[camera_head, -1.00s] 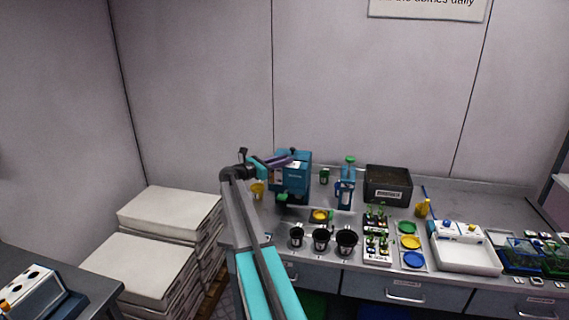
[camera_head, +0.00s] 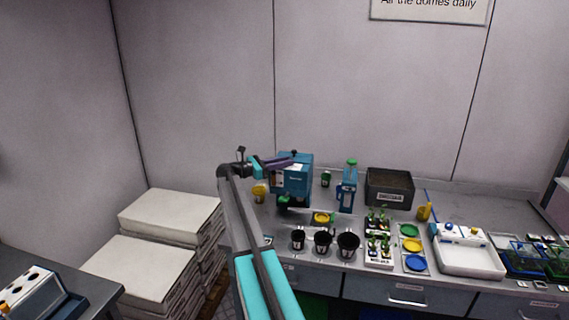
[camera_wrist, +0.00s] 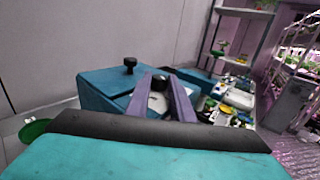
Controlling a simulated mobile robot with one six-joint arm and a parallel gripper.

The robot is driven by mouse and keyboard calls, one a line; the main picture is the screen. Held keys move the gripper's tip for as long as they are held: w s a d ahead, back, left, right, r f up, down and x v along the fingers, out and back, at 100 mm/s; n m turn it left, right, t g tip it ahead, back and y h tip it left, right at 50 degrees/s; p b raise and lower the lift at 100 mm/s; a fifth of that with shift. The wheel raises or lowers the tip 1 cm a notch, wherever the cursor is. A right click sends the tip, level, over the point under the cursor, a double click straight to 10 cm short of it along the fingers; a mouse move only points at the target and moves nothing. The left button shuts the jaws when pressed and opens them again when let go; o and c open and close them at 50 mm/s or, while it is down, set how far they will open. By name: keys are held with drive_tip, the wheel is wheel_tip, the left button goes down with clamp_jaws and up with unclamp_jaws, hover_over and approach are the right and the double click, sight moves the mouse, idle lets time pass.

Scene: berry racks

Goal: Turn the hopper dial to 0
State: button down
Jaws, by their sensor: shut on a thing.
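The teal hopper (camera_head: 305,172) stands at the left part of the bench against the wall. It also fills the middle of the wrist view (camera_wrist: 98,86), with a black knob (camera_wrist: 130,64) standing on its top. My gripper (camera_wrist: 160,80) reaches over the hopper, its two purple fingers shut on a dark round part, which appears to be the dial (camera_wrist: 160,83). A pale plate lies around that part. The fingers hide much of it, and I cannot read its setting. In the head view my gripper (camera_head: 283,163) reaches in from the left at the hopper's upper part.
Several black pots (camera_head: 323,242) stand in front of the hopper. A blue bottle (camera_head: 347,192) with a green top and a dark bin (camera_head: 389,188) stand to its right. Stacked white slabs (camera_head: 172,214) stand left of the bench.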

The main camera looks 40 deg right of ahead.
drive_tip(key=c, duration=1.8)
unclamp_jaws()
drive_tip(key=shift+w+r, duration=0.15)
drive_tip(key=shift+o, duration=1.2)
drive_tip(key=shift+w+a+f, duration=0.1)
drive_tip(key=shift+a+f, duration=0.1)
drive_tip(key=shift+a, duration=0.25)
drive_tip(key=b+v, duration=0.5)
drive_tip(key=v, duration=0.8)
drive_tip(key=shift+r, duration=0.1)
